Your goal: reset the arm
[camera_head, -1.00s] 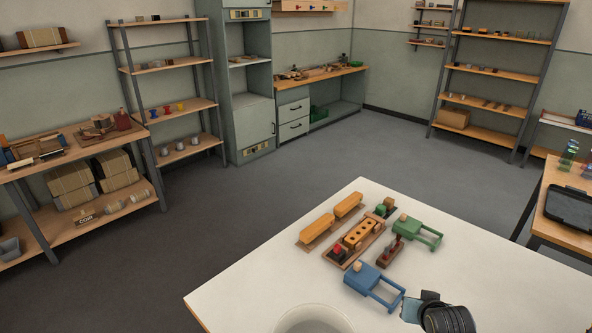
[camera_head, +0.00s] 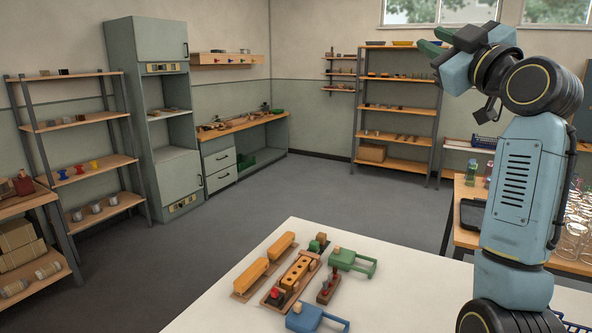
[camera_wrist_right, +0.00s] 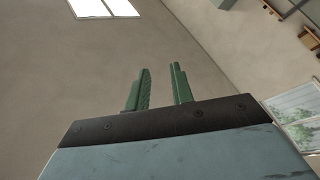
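My right arm is raised at the right side of the head view, bent at the top, with its right gripper (camera_head: 430,52) high above the table and pointing left. In the right wrist view the two green fingers of the right gripper (camera_wrist_right: 160,88) stand apart with nothing between them, against a bare wall. My left gripper is not in view. The white table (camera_head: 235,290) lies below, clear of the gripper.
A side table with glassware (camera_head: 572,235) stands right, behind my arm. Shelves line the walls.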

